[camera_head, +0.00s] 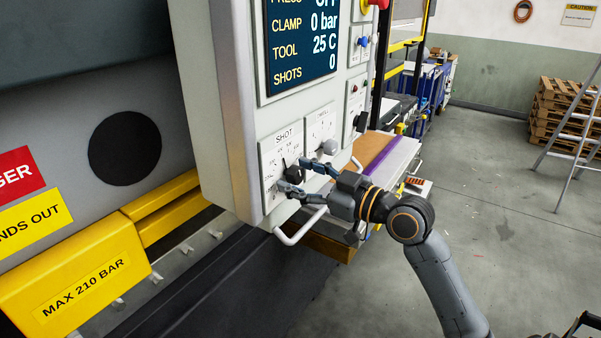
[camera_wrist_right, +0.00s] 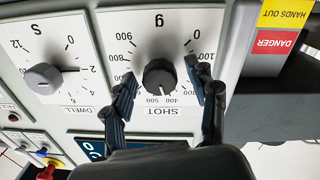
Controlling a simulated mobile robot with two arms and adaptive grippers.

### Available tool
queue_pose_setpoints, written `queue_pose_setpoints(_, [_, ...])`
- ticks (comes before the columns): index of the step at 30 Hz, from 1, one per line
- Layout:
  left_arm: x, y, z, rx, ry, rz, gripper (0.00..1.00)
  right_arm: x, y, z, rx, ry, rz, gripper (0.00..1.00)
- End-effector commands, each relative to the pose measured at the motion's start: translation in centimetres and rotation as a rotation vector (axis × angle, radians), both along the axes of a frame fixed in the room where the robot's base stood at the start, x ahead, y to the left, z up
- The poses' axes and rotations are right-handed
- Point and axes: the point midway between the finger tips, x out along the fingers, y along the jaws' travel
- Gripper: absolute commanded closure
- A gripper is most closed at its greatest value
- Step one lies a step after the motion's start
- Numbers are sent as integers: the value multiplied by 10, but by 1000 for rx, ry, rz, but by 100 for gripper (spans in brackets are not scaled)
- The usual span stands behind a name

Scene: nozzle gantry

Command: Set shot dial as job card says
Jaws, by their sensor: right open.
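The shot dial's black knob (camera_wrist_right: 160,75) sits on a white plate marked SHOT and g, seen upside down in the right wrist view. Its pointer appears to aim between 400 and 500, but the exact reading is too small to tell. My right gripper (camera_wrist_right: 161,84) is open, with one finger on either side of the knob; I cannot tell whether they touch it. In the head view the right gripper (camera_head: 304,177) is at the shot plate (camera_head: 270,169), and the knob (camera_head: 293,173) is partly hidden by the fingers. I cannot make out a job card. My left gripper is out of view.
The grey dwell knob (camera_wrist_right: 42,78) is beside the shot dial and also shows in the head view (camera_head: 330,147). A display (camera_head: 301,42) reads SHOTS 0. A pale rail handle (camera_head: 301,227) runs below the panel. Pallets (camera_head: 565,105) and a ladder (camera_head: 580,140) stand far right.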

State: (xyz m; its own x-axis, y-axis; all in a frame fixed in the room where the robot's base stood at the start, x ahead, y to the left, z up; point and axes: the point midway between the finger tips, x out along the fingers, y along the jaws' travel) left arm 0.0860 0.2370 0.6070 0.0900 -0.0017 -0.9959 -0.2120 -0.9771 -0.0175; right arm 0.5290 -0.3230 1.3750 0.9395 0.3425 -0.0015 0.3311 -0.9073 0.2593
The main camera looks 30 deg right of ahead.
Motion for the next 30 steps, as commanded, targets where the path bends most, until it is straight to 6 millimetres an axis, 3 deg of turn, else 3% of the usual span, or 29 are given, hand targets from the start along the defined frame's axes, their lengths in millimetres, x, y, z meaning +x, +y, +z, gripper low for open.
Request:
queue_pose_setpoints(4, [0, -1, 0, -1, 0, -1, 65, 0, 0, 0, 0, 0, 0, 42])
queue_pose_setpoints(12, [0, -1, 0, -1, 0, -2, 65, 0, 0, 0, 0, 0, 0, 97])
queue_pose_setpoints(22, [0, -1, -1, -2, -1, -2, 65, 0, 0, 0, 38, 15, 1, 97])
queue_pose_setpoints(30, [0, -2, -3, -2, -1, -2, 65, 0, 0, 0, 193, 78, 2, 97])
